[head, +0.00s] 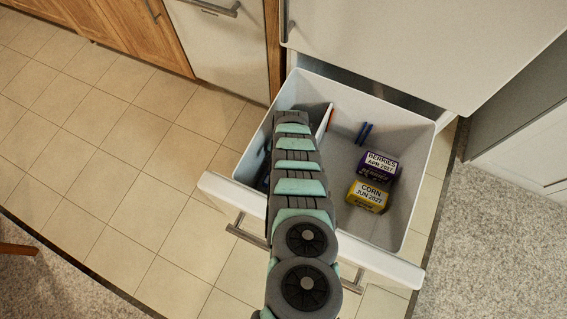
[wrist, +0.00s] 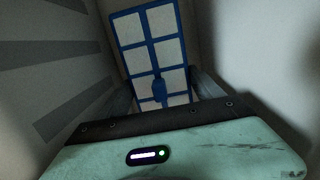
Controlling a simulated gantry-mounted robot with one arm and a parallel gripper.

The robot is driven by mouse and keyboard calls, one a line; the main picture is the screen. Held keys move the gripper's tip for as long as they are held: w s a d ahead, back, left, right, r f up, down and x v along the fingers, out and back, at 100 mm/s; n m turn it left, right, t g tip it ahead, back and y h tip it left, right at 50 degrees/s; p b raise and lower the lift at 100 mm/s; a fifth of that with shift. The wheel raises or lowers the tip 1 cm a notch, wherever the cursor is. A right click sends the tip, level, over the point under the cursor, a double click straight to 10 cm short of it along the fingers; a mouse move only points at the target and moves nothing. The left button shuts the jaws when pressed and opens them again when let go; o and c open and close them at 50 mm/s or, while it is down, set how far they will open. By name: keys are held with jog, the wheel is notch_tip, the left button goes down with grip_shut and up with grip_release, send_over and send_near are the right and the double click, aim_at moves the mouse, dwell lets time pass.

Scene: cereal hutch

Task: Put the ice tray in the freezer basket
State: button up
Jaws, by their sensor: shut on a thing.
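The ice tray (wrist: 150,42) is a blue grid with pale cells, seen in the wrist view just beyond my gripper (wrist: 160,92). My gripper is shut on the tray's blue tab, between its dark fingers. In the head view my arm reaches down into the left part of the open freezer drawer (head: 415,185) and hides my gripper and most or all of the tray. Pale walls stand close on both sides in the wrist view. I cannot tell whether the tray touches the floor beneath it.
A divider (head: 316,125) splits the drawer. The right compartment holds a purple berries box (head: 378,166), a yellow corn box (head: 368,196) and small blue items (head: 364,133). An orange item (head: 330,116) is beside the divider. The freezer door (head: 430,45) is above the drawer's back.

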jog(key=shift+f, duration=0.35)
jog(key=o, duration=1.6)
jog(key=shift+w, duration=0.1)
jog(key=shift+o, duration=0.2)
jog(key=shift+r, duration=0.1)
notch_tip(320, 180, up, 13)
jog(key=w+p, duration=0.1)
jog(key=p, duration=0.7)
jog(key=shift+w+d, duration=0.2)
jog(key=shift+d, duration=0.1)
